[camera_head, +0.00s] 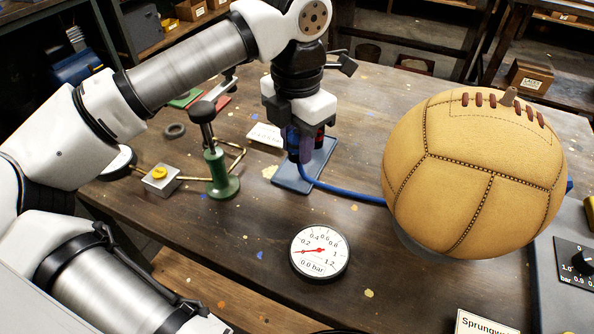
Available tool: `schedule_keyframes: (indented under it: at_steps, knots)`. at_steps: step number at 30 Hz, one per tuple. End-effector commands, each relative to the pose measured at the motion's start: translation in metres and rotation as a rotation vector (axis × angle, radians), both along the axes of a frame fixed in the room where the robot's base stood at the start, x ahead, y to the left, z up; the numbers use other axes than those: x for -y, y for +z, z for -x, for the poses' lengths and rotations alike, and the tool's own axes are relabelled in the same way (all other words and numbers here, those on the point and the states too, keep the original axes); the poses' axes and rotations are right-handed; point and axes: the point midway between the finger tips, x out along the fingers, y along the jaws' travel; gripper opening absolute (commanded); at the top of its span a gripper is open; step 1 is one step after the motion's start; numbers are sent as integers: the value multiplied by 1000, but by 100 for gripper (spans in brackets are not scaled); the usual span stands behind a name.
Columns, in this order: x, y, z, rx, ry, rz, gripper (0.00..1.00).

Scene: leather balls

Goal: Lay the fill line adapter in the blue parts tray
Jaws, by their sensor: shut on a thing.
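My gripper (304,153) points down over the blue parts tray (288,181) in the middle of the table. It is shut on what appears to be the fill line adapter, which is mostly hidden between the fingers. A blue hose (345,194) comes out from below the fingers and runs right, passing behind the leather ball. The fingertips are low, within the tray's outline; I cannot tell whether the adapter touches the tray floor.
A large tan leather ball (475,170) stands to the right. A round pressure gauge (320,251) lies in front. A white card (265,134) lies behind the tray.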

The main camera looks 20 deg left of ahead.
Motion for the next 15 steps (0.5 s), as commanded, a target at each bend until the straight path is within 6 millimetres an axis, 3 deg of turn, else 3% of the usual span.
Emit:
schedule_keyframes:
  at_steps: [9,15]
  knots:
    - [0,-43,0,0,0,1,6]
    - [0,-41,0,1,0,0,6]
